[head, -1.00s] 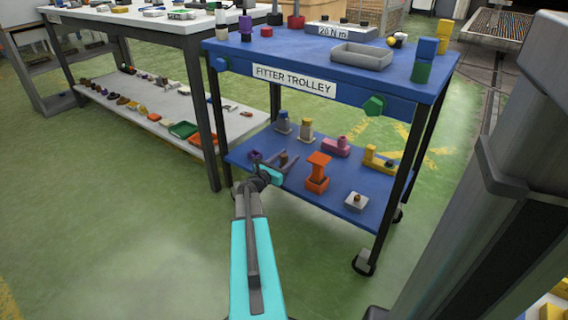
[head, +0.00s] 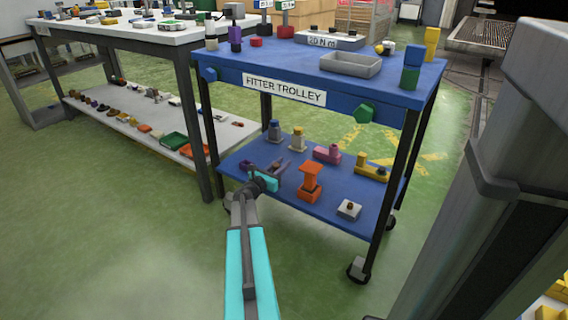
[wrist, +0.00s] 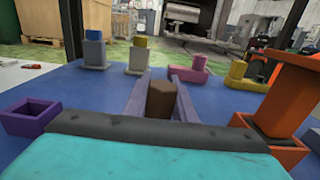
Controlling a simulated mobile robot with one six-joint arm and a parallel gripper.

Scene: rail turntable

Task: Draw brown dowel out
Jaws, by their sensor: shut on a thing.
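My gripper (wrist: 160,98) is shut on the brown dowel (wrist: 161,100), a short dark brown block between its two grey-purple fingers in the wrist view. The dowel's lower end is hidden behind my wrist, so I cannot tell what is under it. In the head view my gripper (head: 279,168) is over the front left part of the trolley's blue lower shelf (head: 276,190); the dowel is not clear there. An open purple square socket (wrist: 33,117) sits just left of my gripper and looks empty.
An orange holder with a flanged orange piece (head: 310,180) stands close on the right. Behind are blue-topped (head: 275,131) and yellow-topped (head: 298,139) grey pieces, a pink block (head: 327,154) and a yellow one (head: 371,171). The trolley's upper deck (head: 290,72) and legs frame the shelf.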

